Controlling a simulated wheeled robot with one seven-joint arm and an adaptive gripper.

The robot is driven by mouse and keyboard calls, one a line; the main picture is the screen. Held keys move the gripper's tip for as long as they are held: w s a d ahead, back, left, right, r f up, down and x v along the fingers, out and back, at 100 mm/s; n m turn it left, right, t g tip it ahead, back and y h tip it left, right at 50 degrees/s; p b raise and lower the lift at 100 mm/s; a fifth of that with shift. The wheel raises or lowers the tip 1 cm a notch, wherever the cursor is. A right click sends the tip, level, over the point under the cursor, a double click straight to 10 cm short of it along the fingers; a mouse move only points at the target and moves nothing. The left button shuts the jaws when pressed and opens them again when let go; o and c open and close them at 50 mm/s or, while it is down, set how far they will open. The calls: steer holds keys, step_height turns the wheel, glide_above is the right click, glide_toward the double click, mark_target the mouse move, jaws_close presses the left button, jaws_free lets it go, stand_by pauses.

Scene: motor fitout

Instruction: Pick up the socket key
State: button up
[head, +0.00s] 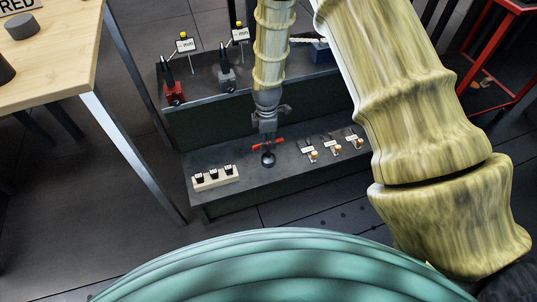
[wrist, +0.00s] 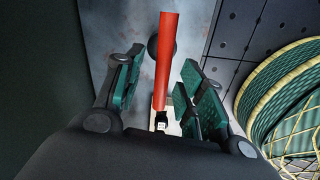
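What looks like the socket key has a red bar handle (head: 277,144) and stands over the low dark bench step, with a dark round part (head: 268,159) just below it. In the wrist view the red bar (wrist: 165,60) runs lengthwise between my gripper's fingers. My gripper (wrist: 160,92) is open, with a gap showing on each side of the bar. In the head view my gripper (head: 267,134) points down right at the bar. The lower part of the tool is mostly hidden, and I cannot tell whether a finger touches it.
A pale block (head: 215,181) with three dark pieces stands on the step at left. Small labelled tools with orange parts (head: 334,149) lie at right. A red device (head: 174,96) and a grey device (head: 227,82) stand on the upper shelf. A wooden table (head: 65,60) is at left.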

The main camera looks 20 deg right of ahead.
mark_target(269, 153)
steer(key=f+b, duration=0.1)
steer(key=f, duration=0.2)
steer(key=f+b, duration=0.1)
steer(key=f, duration=0.1)
steer(key=f+b, duration=0.1)
steer(key=f, duration=0.2)
steer(key=shift+s+d+f, duration=0.15)
steer(key=shift+d+f, duration=0.1)
steer(key=shift+f, duration=0.1)
jaws_close()
